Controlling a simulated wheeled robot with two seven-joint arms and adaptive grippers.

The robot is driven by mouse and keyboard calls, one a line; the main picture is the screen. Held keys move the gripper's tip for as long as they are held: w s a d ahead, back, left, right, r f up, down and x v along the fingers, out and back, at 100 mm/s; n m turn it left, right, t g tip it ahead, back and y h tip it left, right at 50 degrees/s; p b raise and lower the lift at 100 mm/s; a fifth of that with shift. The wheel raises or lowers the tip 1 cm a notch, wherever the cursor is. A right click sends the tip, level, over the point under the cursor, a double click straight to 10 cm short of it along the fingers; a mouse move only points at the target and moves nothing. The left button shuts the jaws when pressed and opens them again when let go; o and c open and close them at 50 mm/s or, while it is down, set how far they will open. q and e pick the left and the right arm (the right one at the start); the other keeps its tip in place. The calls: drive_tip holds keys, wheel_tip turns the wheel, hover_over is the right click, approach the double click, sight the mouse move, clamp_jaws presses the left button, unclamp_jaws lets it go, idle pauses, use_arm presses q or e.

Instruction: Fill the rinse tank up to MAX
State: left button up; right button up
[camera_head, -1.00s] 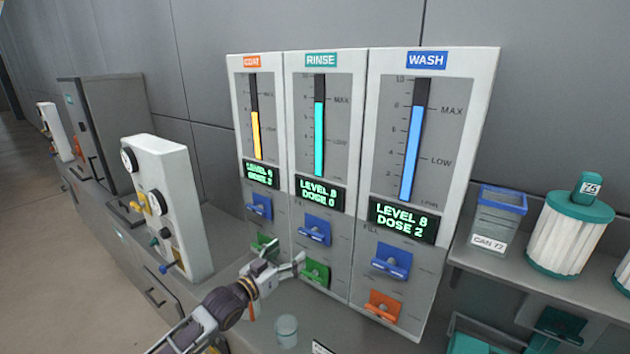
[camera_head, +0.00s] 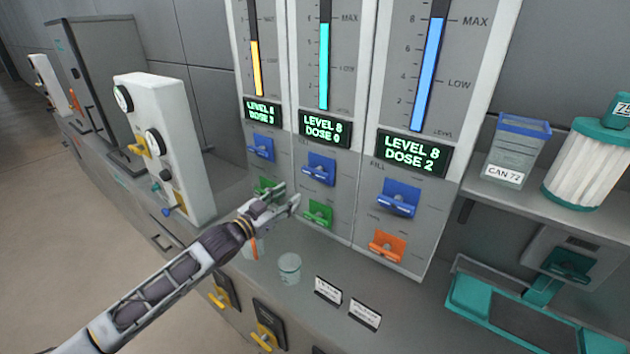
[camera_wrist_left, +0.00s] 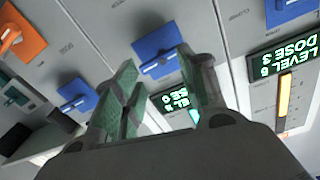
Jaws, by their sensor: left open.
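The rinse panel (camera_head: 348,188) is the middle one of three. Its turquoise column (camera_head: 323,65) stands about at the MAX mark, and its display (camera_head: 325,129) reads level 8, dose 0. Below are a blue fill lever (camera_head: 320,170) and a green lever (camera_head: 318,213). My left gripper (camera_head: 287,198) is open and empty, left of the rinse green lever and partly in front of the coat panel's green lever. In the left wrist view, which is upside down, the open fingers (camera_wrist_left: 158,60) have the rinse blue lever (camera_wrist_left: 158,42) beyond them. My right gripper is not in view.
The coat panel (camera_head: 243,60) is on the left, the wash panel (camera_head: 455,100) on the right. A clear cup (camera_head: 289,268) and small cards (camera_head: 328,291) are on the counter below. A white valve block (camera_head: 180,140) stands left; a shelf with a canister (camera_head: 515,150) is right.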

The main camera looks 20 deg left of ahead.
use_arm(q)
drive_tip(key=m, duration=0.5)
drive_tip(key=r+m, duration=0.1)
drive_tip(key=m, duration=0.4)
drive_tip(key=s+r+m, duration=0.1)
drive_tip(key=m, duration=0.4)
drive_tip(key=shift+s+d+r+y, duration=0.1)
drive_tip(key=shift+d+r+y, duration=0.1)
drive_tip(key=shift+d+y, duration=0.1)
drive_tip(key=shift+w, duration=0.2)
